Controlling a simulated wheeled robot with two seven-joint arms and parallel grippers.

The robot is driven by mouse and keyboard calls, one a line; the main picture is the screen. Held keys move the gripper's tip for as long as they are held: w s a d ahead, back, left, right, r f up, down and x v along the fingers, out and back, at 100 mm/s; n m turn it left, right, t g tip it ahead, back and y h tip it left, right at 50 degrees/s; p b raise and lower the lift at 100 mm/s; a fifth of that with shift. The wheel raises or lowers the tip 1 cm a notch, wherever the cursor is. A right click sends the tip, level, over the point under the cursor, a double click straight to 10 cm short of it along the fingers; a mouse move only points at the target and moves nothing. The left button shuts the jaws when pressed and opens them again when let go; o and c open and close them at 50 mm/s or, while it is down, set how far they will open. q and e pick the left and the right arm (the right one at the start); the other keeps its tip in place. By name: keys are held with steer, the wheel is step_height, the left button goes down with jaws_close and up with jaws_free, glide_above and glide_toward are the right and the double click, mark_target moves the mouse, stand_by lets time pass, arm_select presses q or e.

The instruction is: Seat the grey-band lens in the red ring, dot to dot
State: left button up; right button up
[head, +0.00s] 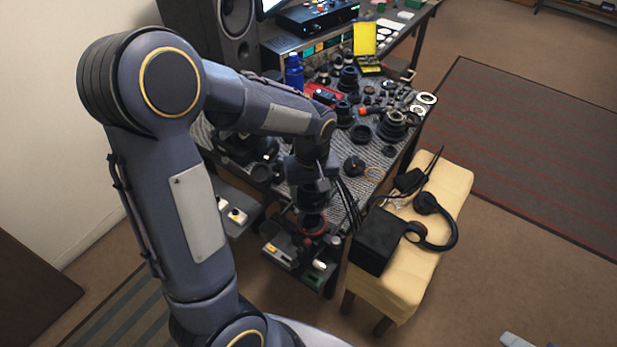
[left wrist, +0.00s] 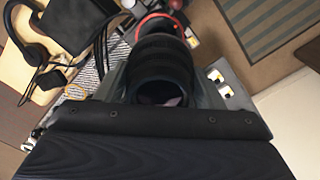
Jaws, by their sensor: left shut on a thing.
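My left gripper (head: 311,197) points down near the front edge of the bench and is shut on a dark lens (left wrist: 164,66), which lies between its fingers in the left wrist view. I cannot make out a grey band or a dot on the lens. The red ring (left wrist: 160,21) shows at the far end of the lens in the left wrist view, and part of it shows below the gripper in the head view (head: 312,231). I cannot tell whether lens and ring touch. My right gripper is not in view.
A cream stool (head: 425,245) with headphones (head: 446,240) and a black box (head: 377,240) stands close to the right of the gripper.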

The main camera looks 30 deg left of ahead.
arm_select(q)
steer(key=shift+s+d+f+b, duration=0.25)
steer(key=shift+s+f+b, duration=0.05)
steer(key=shift+b, duration=0.05)
step_height(320, 180, down, 3)
steer(key=b, duration=0.2)
steer(key=shift+w+a+f+b, duration=0.1)
steer(key=shift+f+b, duration=0.1)
steer(key=shift+b, duration=0.1)
steer(key=shift+f+b, duration=0.65)
steer(key=shift+f, duration=0.2)
steer(key=shift+f, duration=0.1)
stand_by(0.4)
steer(key=shift+f+b, duration=0.2)
steer(key=shift+b, duration=0.1)
steer(key=shift+f+b, duration=0.4)
steer(key=shift+f, duration=0.05)
stand_by(1.0)
steer(key=o, duration=1.3)
steer(key=shift+c, duration=0.2)
